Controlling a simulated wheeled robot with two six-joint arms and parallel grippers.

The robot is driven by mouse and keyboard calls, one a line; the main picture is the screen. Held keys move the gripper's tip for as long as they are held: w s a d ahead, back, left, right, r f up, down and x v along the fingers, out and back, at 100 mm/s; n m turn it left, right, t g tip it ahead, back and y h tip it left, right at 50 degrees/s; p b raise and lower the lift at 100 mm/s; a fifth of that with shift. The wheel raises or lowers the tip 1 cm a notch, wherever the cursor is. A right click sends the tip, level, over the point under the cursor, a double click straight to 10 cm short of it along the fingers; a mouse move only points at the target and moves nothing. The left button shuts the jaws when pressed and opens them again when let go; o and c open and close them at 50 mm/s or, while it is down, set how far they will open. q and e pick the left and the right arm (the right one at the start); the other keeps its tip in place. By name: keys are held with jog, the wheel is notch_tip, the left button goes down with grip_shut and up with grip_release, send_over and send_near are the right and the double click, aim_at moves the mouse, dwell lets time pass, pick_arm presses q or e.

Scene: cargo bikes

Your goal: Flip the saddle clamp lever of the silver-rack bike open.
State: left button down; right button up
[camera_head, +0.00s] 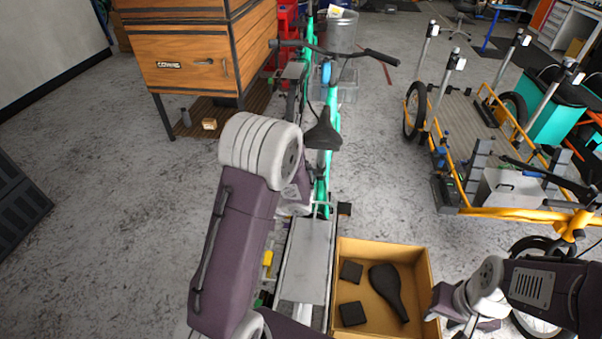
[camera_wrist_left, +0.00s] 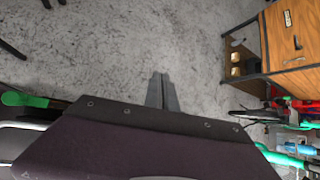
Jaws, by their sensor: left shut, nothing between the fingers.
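The teal bike (camera_head: 322,178) stands in the middle of the head view, its black saddle (camera_head: 323,133) on top. A flat silver rack (camera_head: 305,262) extends behind the saddle towards me. The saddle clamp lever cannot be made out; my left arm covers part of the area left of the seat post. My left gripper shows in the left wrist view (camera_wrist_left: 162,92), its grey fingers together and empty over bare floor. My right gripper (camera_head: 445,302) is at the lower right, beside the cardboard box; its fingers are not clear enough to judge.
An open cardboard box (camera_head: 426,265) holds a spare black saddle (camera_head: 388,290) and dark blocks. A wooden cabinet (camera_head: 195,52) stands at the back left. An orange cargo bike (camera_head: 500,212) is on the right.

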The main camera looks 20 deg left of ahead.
pick_arm(q)
jog(key=w+f+m+t+y+b, duration=0.1)
jog(key=w+f+m+t, duration=0.3)
jog(key=w, duration=0.4)
jog(key=w+f+m+t+b, duration=0.1)
jog(key=w+m+t, duration=0.2)
jog(key=w+m, duration=0.4)
jog(key=w+d+f+m+t+h, duration=0.1)
jog(key=w+d+m, duration=0.1)
jog(key=w+d+f+m+t+h+b, duration=0.1)
jog(key=w+d+f+m+t, duration=0.1)
jog(key=w, duration=0.1)
jog(key=w+d+f+m+t+h, duration=0.1)
jog(key=w+d+m+t+h, duration=0.1)
jog(key=w, duration=0.1)
jog(key=shift+w+d+f+m, duration=0.1)
jog(key=shift+d+f+m, duration=0.15)
jog(key=shift+f+m, duration=0.1)
jog(key=r+b+x, duration=0.1)
jog(key=b+x, duration=0.2)
jog(key=x, duration=1)
jog(key=shift+w+a, duration=0.25)
jog(key=shift+w, duration=0.3)
